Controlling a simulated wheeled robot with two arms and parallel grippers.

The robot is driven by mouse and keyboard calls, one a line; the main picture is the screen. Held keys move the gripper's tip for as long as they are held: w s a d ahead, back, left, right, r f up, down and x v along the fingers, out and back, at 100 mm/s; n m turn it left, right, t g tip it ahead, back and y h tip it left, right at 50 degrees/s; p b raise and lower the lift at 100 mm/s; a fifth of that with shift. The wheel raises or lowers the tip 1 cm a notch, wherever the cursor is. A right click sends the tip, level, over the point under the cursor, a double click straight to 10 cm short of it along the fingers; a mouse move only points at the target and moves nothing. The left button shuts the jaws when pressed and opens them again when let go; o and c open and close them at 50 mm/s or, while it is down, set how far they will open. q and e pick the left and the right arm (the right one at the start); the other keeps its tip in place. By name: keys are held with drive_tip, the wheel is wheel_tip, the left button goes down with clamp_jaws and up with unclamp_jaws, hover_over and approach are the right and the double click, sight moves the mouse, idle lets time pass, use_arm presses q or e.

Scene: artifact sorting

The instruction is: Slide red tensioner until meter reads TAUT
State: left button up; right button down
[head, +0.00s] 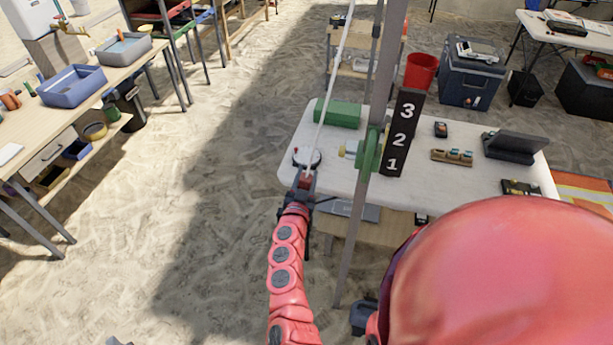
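A pale rope (335,70) runs from the top of the view down to a small red piece (307,180), which may be the red tensioner. My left gripper (303,186) is at this piece, at the table's left edge. It is too small to tell whether the fingers grip it. My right gripper cannot be made out; a large red part of my own body fills the lower right.
A black board numbered 1 to 3 (403,132), a green box (338,113) and a dark tablet (512,146) are on the white table (450,185).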

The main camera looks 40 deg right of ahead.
drive_tip(key=r+p, duration=0.2)
drive_tip(key=r, duration=0.1)
drive_tip(key=shift+s+d+r+p, duration=0.1)
drive_tip(key=shift+s+d+p, duration=0.1)
drive_tip(key=shift+p, duration=0.15)
drive_tip(key=shift+c, duration=2.2)
unclamp_jaws()
drive_tip(key=shift+f, duration=0.2)
drive_tip(key=shift+a, duration=0.1)
drive_tip(key=b+v, duration=0.4)
drive_tip(key=v, duration=1.3)
drive_tip(key=shift+s+r, duration=0.1)
drive_tip(key=shift+s, duration=0.05)
